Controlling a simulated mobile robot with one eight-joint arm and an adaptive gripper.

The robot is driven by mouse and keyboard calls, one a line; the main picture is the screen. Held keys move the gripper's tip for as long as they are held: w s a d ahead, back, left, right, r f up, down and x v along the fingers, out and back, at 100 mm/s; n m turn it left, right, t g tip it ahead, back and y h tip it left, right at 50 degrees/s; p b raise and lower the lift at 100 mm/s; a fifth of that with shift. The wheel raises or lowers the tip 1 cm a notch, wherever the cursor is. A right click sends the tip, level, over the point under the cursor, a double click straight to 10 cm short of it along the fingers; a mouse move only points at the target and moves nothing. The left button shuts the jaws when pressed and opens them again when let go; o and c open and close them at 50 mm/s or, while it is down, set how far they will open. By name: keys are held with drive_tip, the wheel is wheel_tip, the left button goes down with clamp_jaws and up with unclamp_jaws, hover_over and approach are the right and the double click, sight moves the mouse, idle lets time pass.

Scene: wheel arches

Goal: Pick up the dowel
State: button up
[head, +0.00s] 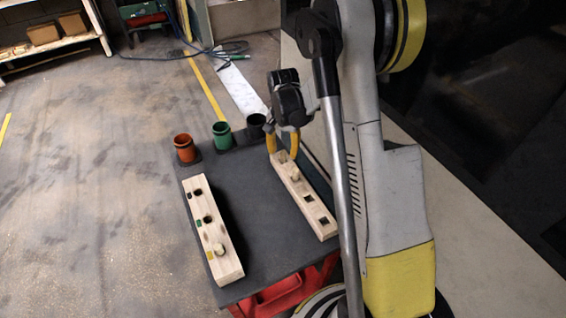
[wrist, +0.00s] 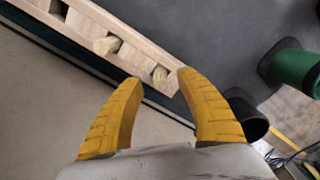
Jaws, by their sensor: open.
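My gripper (head: 283,149) is open, its two yellow fingers pointing down at the far end of the right wooden block (head: 316,212). A pale wooden dowel stands in a hole near that end; in the wrist view its top (wrist: 160,74) shows between and beyond the fingertips (wrist: 158,80). Contact cannot be told. A second pale dowel (head: 295,179) stands out of the same block, also seen in the wrist view (wrist: 106,45). A third dowel (head: 219,249) stands in the near hole of the left wooden block (head: 226,262).
The blocks lie on a dark tabletop (head: 246,190) over a red frame. An orange cup (head: 185,149), a green cup (head: 222,136) and a black cup (head: 256,126) line the far edge, the black one close to my gripper. The tabletop between the blocks is clear.

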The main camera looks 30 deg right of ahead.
drive_tip(key=shift+f, duration=0.75)
drive_tip(key=shift+r, duration=0.1)
clamp_jaws()
drive_tip(key=shift+r, duration=0.1)
